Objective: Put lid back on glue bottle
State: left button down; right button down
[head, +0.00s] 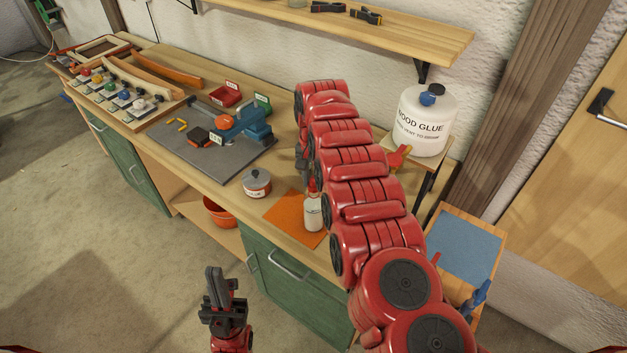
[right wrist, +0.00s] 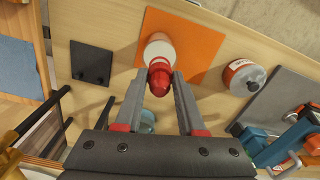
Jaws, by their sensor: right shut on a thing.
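A small white glue bottle (head: 313,213) stands upright on the orange mat (head: 283,207) at the bench's front edge. It also shows in the right wrist view (right wrist: 157,48), beyond my fingertips. The red lid (right wrist: 160,76) is between the fingers of my right gripper (right wrist: 158,84), which is shut on it. In the head view the lid (head: 312,186) is right at the top of the bottle; I cannot tell whether it is seated or just above. My right arm hides part of the gripper there. My left gripper (head: 224,284) is empty, in front of the bench; its opening is unclear.
A lidded tin (head: 257,184) stands left of the mat. Further left are a grey mat (head: 205,153) with a blue vise (head: 238,122) and trays of small jars. A large wood glue jug (head: 424,122) stands on a raised stand at right.

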jog(key=shift+b, duration=0.3)
dwell(0.5)
dwell(0.4)
grip_release()
dwell(0.3)
jog(key=shift+r, duration=0.15)
jog(key=shift+r, duration=3.4)
grip_shut()
